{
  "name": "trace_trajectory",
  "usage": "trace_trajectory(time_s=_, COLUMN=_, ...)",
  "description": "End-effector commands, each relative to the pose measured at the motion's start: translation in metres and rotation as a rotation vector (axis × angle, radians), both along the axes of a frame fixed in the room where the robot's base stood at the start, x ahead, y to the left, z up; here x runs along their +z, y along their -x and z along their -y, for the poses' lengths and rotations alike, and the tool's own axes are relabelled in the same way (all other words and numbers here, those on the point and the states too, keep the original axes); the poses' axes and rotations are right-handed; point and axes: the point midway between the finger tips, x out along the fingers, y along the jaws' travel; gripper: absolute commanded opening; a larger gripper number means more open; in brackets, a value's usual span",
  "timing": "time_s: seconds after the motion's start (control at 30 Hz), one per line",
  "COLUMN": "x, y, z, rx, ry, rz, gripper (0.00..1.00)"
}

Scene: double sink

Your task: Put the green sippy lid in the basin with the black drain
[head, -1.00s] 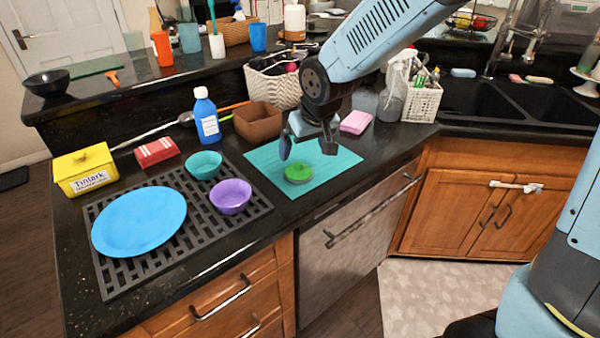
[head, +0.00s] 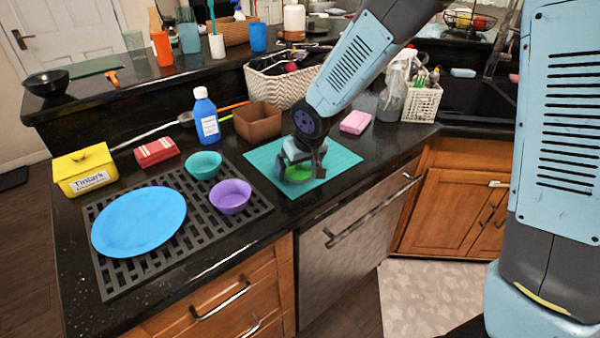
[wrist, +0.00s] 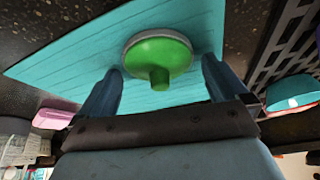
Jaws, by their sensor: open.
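The green sippy lid (head: 298,174) lies on a teal mat (head: 338,160) on the counter. In the wrist view the lid (wrist: 160,56) is round with a pale rim and a spout pointing toward my gripper. My gripper (head: 300,172) is open, just above the lid and partly hiding it in the head view. In the wrist view the two fingers of my gripper (wrist: 162,82) stand apart, with the lid between and slightly beyond their tips. The double sink (head: 472,102) is at the right, mostly hidden behind my arm; no drain shows.
A black rack (head: 115,270) with a blue plate (head: 138,221), a purple bowl (head: 231,195) and a teal bowl (head: 204,165) is to the left. A brown box (head: 257,122), a pink sponge (head: 355,122) and a white basket (head: 421,103) stand behind the mat.

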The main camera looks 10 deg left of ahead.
Motion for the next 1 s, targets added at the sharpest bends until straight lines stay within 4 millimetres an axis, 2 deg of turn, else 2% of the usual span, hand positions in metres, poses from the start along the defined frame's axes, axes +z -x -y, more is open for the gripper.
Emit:
trace_trajectory(time_s=0.23, x=-0.0007, y=-0.0002, z=-0.0006, rx=0.001, ry=0.000, rz=0.000, gripper=1.00)
trace_trajectory(time_s=0.8, x=-0.0006, y=0.0000, z=-0.0009, rx=0.001, ry=0.000, rz=0.000, gripper=0.45)
trace_trajectory(time_s=0.83, x=-0.0006, y=0.0000, z=-0.0009, rx=0.001, ry=0.000, rz=0.000, gripper=0.45)
trace_trajectory(time_s=0.87, x=-0.0006, y=0.0001, z=-0.0009, rx=0.001, ry=0.000, rz=0.000, gripper=0.41)
trace_trajectory(time_s=1.0, x=-0.0005, y=0.0001, z=-0.0010, rx=0.001, ry=0.000, rz=0.000, gripper=0.40)
